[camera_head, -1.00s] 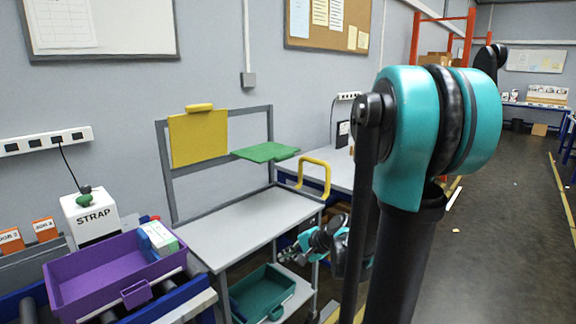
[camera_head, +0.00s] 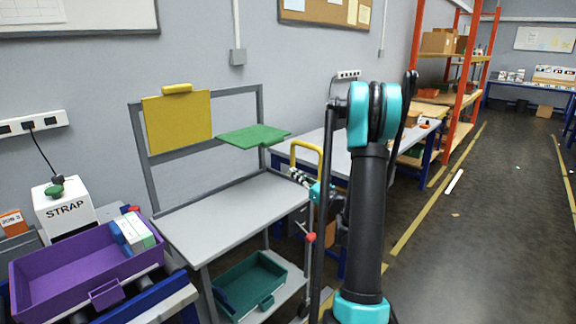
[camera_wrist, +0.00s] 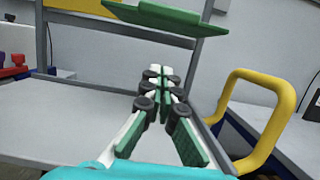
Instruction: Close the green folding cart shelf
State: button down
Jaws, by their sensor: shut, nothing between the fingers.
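The green folding shelf (camera_head: 254,135) sticks out roughly level from the right part of the cart's back frame (camera_head: 263,108). It also shows in the wrist view, across the top (camera_wrist: 170,18). My gripper (camera_head: 294,173) is beside the cart's yellow handle, at the right end of the cart, lower than the green shelf. In the wrist view my gripper (camera_wrist: 162,74) points toward the cart's back frame, below the shelf and apart from it. Its fingers are together with nothing between them. In the head view it is small and partly overlapped by the handle.
A yellow panel (camera_head: 178,122) stands upright on the frame's left. The yellow handle (camera_wrist: 262,105) is close right of my gripper. The grey cart top (camera_head: 225,212) is bare. A teal bin (camera_head: 252,285) sits below; a purple bin (camera_head: 60,270) is at left. Floor at right is open.

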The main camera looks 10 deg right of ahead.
jog(key=w+a+r, duration=0.5)
jog(key=w+r, duration=0.1)
jog(key=w, duration=0.1)
dwell(0.3)
jog(key=shift+r, duration=0.2)
